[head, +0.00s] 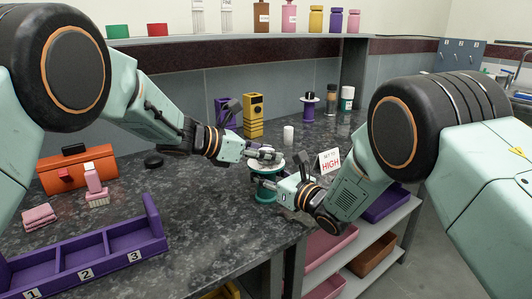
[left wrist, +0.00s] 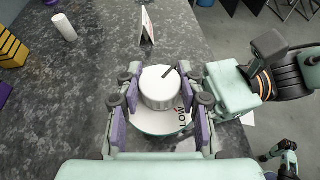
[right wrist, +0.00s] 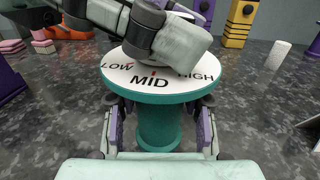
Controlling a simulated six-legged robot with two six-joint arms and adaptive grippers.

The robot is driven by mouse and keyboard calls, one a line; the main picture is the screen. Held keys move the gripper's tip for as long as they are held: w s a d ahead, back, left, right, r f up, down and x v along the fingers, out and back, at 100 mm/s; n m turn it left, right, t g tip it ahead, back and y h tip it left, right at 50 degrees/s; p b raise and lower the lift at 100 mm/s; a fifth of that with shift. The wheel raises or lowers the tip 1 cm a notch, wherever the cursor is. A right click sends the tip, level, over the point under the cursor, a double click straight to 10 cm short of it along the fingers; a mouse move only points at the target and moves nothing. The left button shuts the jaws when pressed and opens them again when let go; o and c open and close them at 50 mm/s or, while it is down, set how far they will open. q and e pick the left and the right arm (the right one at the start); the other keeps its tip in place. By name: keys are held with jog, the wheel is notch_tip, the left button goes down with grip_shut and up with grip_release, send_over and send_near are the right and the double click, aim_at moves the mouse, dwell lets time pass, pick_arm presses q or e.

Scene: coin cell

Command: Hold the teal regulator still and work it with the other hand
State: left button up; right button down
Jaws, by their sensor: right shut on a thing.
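The teal regulator (head: 265,196) stands upright near the counter's front edge. Its white dial plate reads LOW, MID and HIGH in the right wrist view (right wrist: 150,82), with a small red mark just above MID. A white round knob (left wrist: 160,88) with a dark line on its top sits on the dial. My left gripper (head: 267,156) is over the dial, its fingers on both sides of the knob with a slight gap. My right gripper (head: 283,190) is low at the side, shut on the regulator's teal body. A card (head: 330,161) behind it reads SET TO HIGH.
A white cylinder (head: 288,135) and a yellow block (head: 253,115) stand behind. A purple numbered tray (head: 85,262), an orange box (head: 75,168) and a pink bottle (head: 94,178) are at left. Shelves with bins (head: 335,250) lie below the counter at right.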

pick_arm(q)
jog(key=o, duration=0.5)
jog(key=v, duration=1.2)
jog(key=shift+s, duration=0.1)
pick_arm(e)
jog(key=c, duration=0.7)
grip_release()
jog(key=shift+o, duration=0.2)
jog(key=shift+s+d, duration=0.1)
